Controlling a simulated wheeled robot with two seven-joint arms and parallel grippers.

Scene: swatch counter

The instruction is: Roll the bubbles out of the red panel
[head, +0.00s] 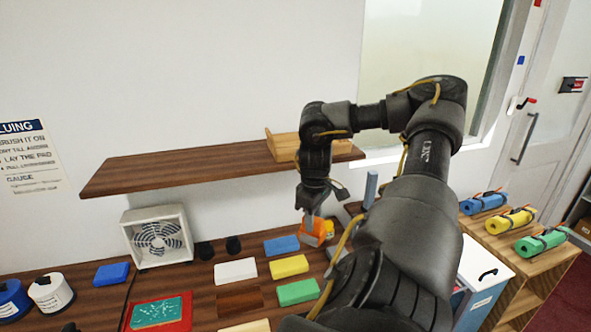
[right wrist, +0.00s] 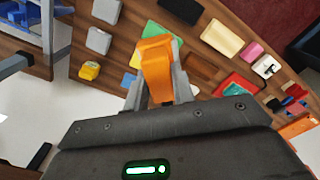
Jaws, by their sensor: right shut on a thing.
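A red panel (head: 183,322) lies on the wooden counter at the lower left of the head view, with a speckled teal area (head: 157,312) inside its red border. It also shows small at the right of the right wrist view (right wrist: 236,86). My right gripper (head: 312,222) is shut on an orange thing (head: 311,240), above the counter's right part and well to the right of the panel. The orange thing fills the jaws in the right wrist view (right wrist: 155,62); I cannot tell whether it has a roller. My left gripper is not in view.
Blue, white, yellow and green swatches (head: 289,265) lie between the panel and my right gripper. A fan (head: 158,237) stands at the back, under a wall shelf (head: 200,167). Jars (head: 50,291) stand at left. A yellow thing (head: 328,228) is close behind the gripper.

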